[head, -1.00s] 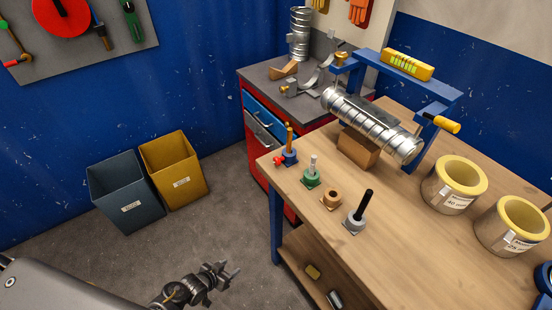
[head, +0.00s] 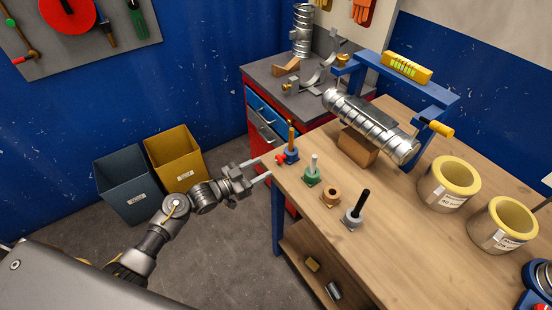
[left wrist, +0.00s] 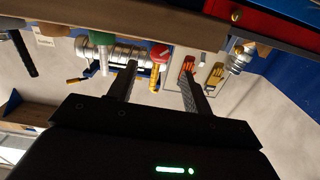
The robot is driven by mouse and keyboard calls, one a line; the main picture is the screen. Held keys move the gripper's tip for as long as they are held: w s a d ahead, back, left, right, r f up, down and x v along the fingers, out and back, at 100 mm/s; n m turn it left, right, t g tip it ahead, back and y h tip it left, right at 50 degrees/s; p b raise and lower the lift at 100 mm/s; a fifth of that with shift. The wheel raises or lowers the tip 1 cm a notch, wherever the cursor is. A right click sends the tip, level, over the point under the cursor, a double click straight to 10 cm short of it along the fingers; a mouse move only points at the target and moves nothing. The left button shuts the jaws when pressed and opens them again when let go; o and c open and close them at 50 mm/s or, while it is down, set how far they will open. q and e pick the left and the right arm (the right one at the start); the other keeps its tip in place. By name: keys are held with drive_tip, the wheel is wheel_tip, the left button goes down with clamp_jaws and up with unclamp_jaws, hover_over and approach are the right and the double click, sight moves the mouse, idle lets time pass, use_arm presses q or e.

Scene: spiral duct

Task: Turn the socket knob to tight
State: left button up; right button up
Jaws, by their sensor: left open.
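In the left wrist view, a red part (left wrist: 156,75), apparently the knob, appears between the two open fingers (left wrist: 157,82). I cannot read any tight mark on the socket. My right gripper does not show.
A green socket with a pale peg (head: 313,176), a wooden socket (head: 330,196) and a grey socket with a black peg (head: 353,218) stand nearby. The spiral duct (head: 370,122) lies behind. Two bins (head: 174,158) stand on the floor.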

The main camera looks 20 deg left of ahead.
sight(277, 160)
use_arm(q)
drive_tip(key=p+x, duration=0.1)
drive_tip(key=x, duration=0.4)
drive_tip(key=shift+w+d, duration=0.25)
drive_tip(key=shift+w, duration=0.1)
drive_tip(key=shift+w+d, duration=0.4)
drive_tip(key=shift+w, duration=0.05)
